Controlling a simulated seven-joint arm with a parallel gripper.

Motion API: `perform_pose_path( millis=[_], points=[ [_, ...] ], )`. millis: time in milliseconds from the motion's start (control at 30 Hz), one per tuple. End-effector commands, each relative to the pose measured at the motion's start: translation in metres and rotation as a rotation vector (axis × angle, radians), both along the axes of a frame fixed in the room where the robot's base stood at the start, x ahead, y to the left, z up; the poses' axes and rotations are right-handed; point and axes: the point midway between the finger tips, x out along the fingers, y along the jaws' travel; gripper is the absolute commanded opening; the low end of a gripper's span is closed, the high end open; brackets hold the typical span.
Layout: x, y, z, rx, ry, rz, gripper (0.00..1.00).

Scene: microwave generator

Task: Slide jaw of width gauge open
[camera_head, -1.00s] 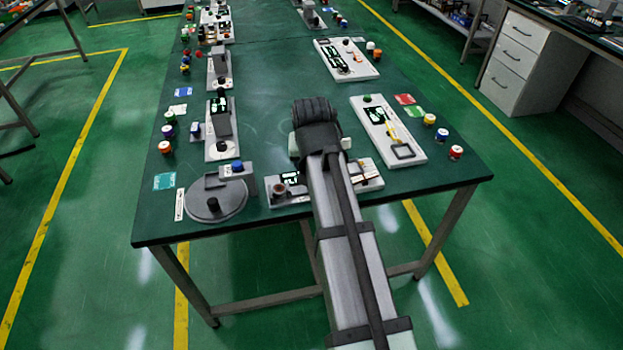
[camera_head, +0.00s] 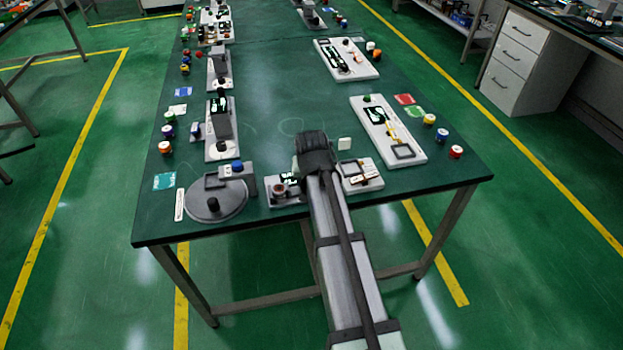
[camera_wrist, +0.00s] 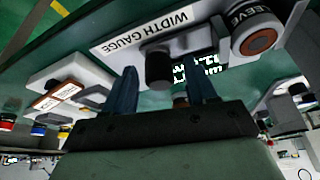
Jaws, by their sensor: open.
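The width gauge (camera_head: 287,198) sits at the near edge of the green table, partly hidden behind my arm in the head view. In the wrist view its label (camera_wrist: 150,30) reads WIDTH GAUGE upside down. A black knob (camera_wrist: 158,68) stands on a grey block (camera_wrist: 190,42) next to a lit display (camera_wrist: 195,72). A round sleeve (camera_wrist: 257,35) with a brown centre sits beside the display. My gripper (camera_wrist: 158,80) is open, with one dark blue finger on each side of the knob in this view. Contact cannot be told. In the head view my gripper (camera_head: 310,160) hides its own fingertips.
A round grey plate (camera_head: 215,212) with a black knob stands left of the gauge. A board with a yellow part (camera_head: 395,135) lies behind to the right. Small coloured jars (camera_head: 442,135) line the table's edges. The table middle (camera_head: 285,100) is clear.

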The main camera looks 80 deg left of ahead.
Motion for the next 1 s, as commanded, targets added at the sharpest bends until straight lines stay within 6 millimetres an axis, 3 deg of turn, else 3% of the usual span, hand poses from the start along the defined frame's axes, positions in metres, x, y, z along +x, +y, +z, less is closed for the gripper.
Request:
perform_pose_path(
  millis=[233, 833, 1000],
  points=[
    [0.0001, 0.0001, -0.0006, 0.0, 0.0, 0.0, 0.57],
    [0.0, 0.0, -0.0005, -0.001, 0.0, 0.0, 0.0],
    [0.0, 0.0, -0.0005, -0.001, 0.0, 0.0, 0.0]
  ],
)
